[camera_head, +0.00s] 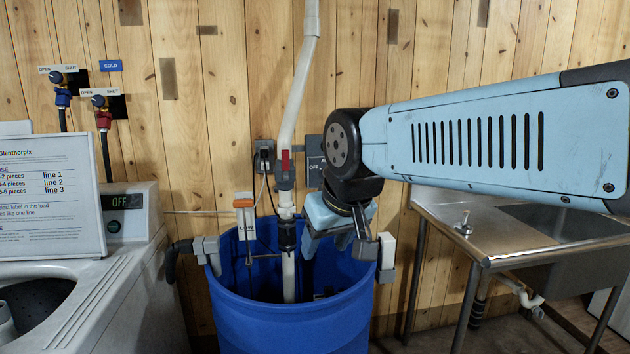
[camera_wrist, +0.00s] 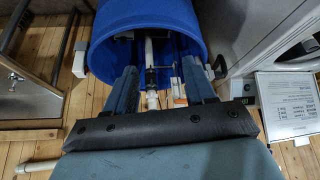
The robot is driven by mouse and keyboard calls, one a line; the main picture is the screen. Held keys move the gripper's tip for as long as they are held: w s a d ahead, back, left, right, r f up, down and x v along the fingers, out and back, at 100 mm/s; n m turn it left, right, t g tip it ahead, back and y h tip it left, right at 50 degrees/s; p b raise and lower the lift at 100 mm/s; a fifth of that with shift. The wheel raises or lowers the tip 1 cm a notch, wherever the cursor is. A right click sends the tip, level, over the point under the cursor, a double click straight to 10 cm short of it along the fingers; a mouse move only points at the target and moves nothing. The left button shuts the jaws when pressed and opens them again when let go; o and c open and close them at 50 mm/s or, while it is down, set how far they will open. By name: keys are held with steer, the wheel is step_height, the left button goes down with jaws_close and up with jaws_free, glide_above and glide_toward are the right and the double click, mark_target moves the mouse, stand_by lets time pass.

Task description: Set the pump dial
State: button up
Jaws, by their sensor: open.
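A grey box marked OFF (camera_head: 314,158) is on the plank wall behind the barrel. My arm hides its right part, and I cannot see a dial on it. The blue barrel (camera_head: 285,325) stands below, with a white pipe (camera_head: 289,272) running down into it; the barrel also shows in the wrist view (camera_wrist: 112,22). My gripper (camera_head: 332,240) hangs over the barrel's right side, right of the pipe and in front of the wall. In the wrist view its two fingers (camera_wrist: 162,80) are apart, with nothing held between them.
A red-handled valve (camera_head: 286,168) is on the pipe. An orange-topped float gauge (camera_head: 243,218) stands at the barrel's rim. A washer (camera_head: 130,260) with a sign (camera_head: 48,195) is left. A metal sink table (camera_head: 480,245) is right.

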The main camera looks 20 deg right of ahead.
steer(key=shift+o, duration=0.8)
steer(key=w+d+t, duration=0.2)
steer(key=w, duration=0.6)
steer(key=w+d+f+t+h, duration=0.1)
steer(key=w+d+t, duration=0.1)
steer(key=w, duration=0.7)
steer(key=shift+f, duration=0.25)
steer(key=w+d+f+t+h, duration=0.1)
steer(key=w+d+t, duration=0.15)
steer(key=w, duration=0.35)
steer(key=w+d+f+t, duration=0.2)
steer(key=w+d, duration=0.1)
steer(key=w, duration=0.3)
steer(key=w+d+f+m+t+h, duration=0.35)
steer(key=d+f+t, duration=0.3)
steer(key=d, duration=0.55)
steer(key=r+x, duration=0.1)
steer(key=x, duration=1.3)
steer(key=shift+s+a+t+h, duration=0.15)
steer(key=shift+t+h, duration=0.2)
steer(key=shift+t, duration=0.05)
steer(key=c, duration=1)
